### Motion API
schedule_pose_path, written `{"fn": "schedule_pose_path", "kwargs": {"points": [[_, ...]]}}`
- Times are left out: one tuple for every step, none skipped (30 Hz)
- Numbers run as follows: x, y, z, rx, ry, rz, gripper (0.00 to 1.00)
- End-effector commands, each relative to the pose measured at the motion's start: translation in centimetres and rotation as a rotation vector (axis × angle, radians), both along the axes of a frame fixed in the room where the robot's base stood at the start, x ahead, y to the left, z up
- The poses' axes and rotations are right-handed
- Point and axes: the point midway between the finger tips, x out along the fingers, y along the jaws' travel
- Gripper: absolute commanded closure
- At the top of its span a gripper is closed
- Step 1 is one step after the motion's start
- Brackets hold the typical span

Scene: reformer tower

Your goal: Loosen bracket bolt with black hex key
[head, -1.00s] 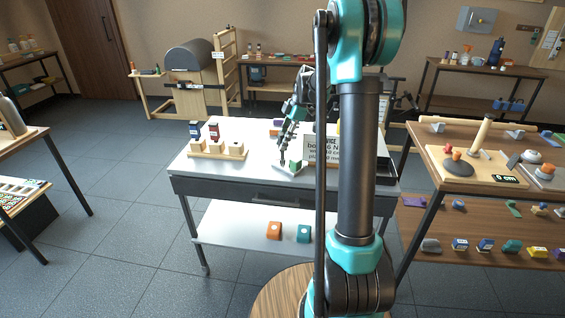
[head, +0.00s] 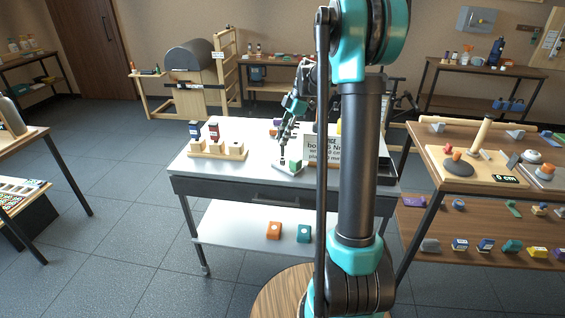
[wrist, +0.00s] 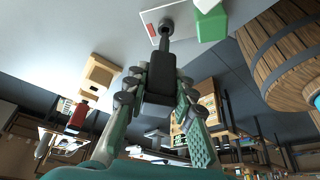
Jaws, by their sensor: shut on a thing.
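My gripper (wrist: 160,84) is shut on the black hex key (wrist: 158,64), whose thick dark handle sits between the two fingers in the wrist view. The key's thin shaft points away to a round grey bolt (wrist: 165,27) on a pale plate with a red-edged label. The tip appears to be at the bolt; whether it is seated cannot be told. A green block (wrist: 210,24) stands right beside the bolt. In the head view my gripper (head: 284,143) points down at the small plate (head: 284,170) on the white table, next to the green block (head: 295,164).
On the white table (head: 240,180), a wooden holder (head: 215,153) with blue and red handled pieces stands left. A printed sign (head: 322,150) stands close right of my gripper. A wooden table (head: 440,160) is at right. Orange and teal blocks lie on the lower shelf.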

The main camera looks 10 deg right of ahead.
Motion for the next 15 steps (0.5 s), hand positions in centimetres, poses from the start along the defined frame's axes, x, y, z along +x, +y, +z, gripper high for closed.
{"fn": "schedule_pose_path", "kwargs": {"points": [[0.0, 0.0, 0.16, 0.0, 0.0, 0.0, 1.0], [0.0, 0.01, 0.24, 0.0, 0.0, 0.0, 1.0], [0.0, 0.0, 0.35, 0.0, 0.0, 0.0, 1.0], [0.0, 0.01, 0.43, 0.0, 0.0, 0.0, 1.0], [0.0, 0.01, 0.49, 0.0, 0.0, 0.0, 1.0], [0.0, 0.01, 0.58, 0.0, 0.0, 0.0, 1.0], [0.0, 0.0, 0.62, 0.0, 0.0, 0.0, 1.0], [0.0, 0.01, 0.65, 0.0, 0.0, 0.0, 1.0], [0.0, 0.01, 0.68, 0.0, 0.0, 0.0, 1.0], [0.0, 0.0, 0.69, 0.0, 0.0, 0.0, 1.0], [0.0, 0.0, 0.69, 0.0, 0.0, 0.0, 1.0], [0.0, 0.0, 0.69, 0.0, 0.0, 0.0, 1.0], [0.0, 0.0, 0.69, 0.0, 0.0, 0.0, 1.0], [0.0, 0.0, 0.69, 0.0, 0.0, 0.0, 1.0], [0.0, 0.0, 0.69, 0.0, 0.0, 0.0, 1.0]]}}
